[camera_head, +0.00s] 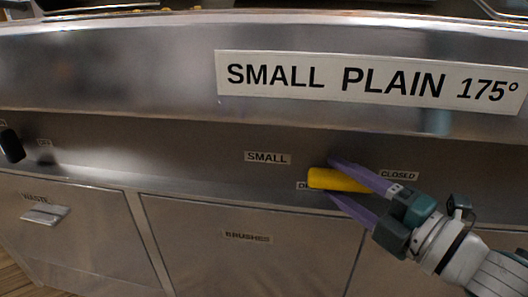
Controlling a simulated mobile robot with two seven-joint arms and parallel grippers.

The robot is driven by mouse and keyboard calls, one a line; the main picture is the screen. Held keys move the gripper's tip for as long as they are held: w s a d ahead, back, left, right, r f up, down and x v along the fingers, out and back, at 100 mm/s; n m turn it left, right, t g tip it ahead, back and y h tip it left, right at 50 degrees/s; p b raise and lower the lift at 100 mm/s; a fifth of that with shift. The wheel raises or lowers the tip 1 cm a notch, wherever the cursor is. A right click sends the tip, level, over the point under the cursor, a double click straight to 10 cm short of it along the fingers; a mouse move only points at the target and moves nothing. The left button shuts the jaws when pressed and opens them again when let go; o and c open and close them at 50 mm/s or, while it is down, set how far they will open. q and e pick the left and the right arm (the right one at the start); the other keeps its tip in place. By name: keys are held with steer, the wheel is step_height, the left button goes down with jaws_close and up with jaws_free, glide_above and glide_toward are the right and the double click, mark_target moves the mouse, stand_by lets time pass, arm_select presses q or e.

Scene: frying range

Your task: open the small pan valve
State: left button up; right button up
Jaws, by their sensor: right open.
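The small pan valve's yellow handle (338,180) is on the recessed steel panel, below and right of the "SMALL" label (267,158). The handle lies roughly level. A "CLOSED" label (398,176) is to its right, and a partly covered label starting with "D" or "O" is at its left end. My right gripper (330,178) comes in from the lower right with its purple fingers apart, one above and one below the yellow handle. Whether the fingers touch it cannot be told. The handle's mount is hidden. My left gripper is not in view.
A steel front edge with the "SMALL PLAIN 175°" sign (370,82) overhangs the panel. Below are a drawer front marked "BRUSHES" (247,237) and one marked "WASTE" with a handle (44,215). A black handle (12,145) is at far left.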

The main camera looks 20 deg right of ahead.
jaws_close()
stand_by(0.5)
